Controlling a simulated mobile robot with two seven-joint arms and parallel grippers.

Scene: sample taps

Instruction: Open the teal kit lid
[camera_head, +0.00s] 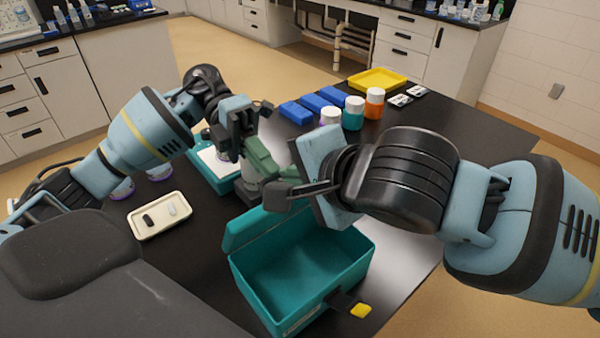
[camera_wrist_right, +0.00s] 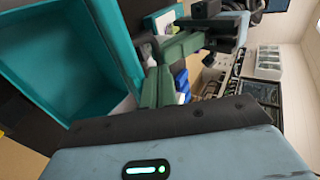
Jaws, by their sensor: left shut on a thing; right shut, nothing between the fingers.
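The teal kit (camera_head: 300,265) stands at the table's front with its inside showing empty. Its lid (camera_head: 255,228) is raised at the back, apart from the front rim; it also shows upright in the right wrist view (camera_wrist_right: 115,45). My right gripper (camera_head: 284,192) is shut and empty, close above the raised lid's top edge; I cannot tell whether it touches. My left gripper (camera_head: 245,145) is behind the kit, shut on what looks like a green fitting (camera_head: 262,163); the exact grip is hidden.
A cream tray (camera_head: 137,222) with two small items lies left of the kit. A teal tray (camera_head: 205,180) with a white sheet is behind it. Blue blocks (camera_head: 297,112), an orange jar (camera_head: 374,103), a teal jar (camera_head: 353,113) and a yellow tray (camera_head: 378,70) stand farther back.

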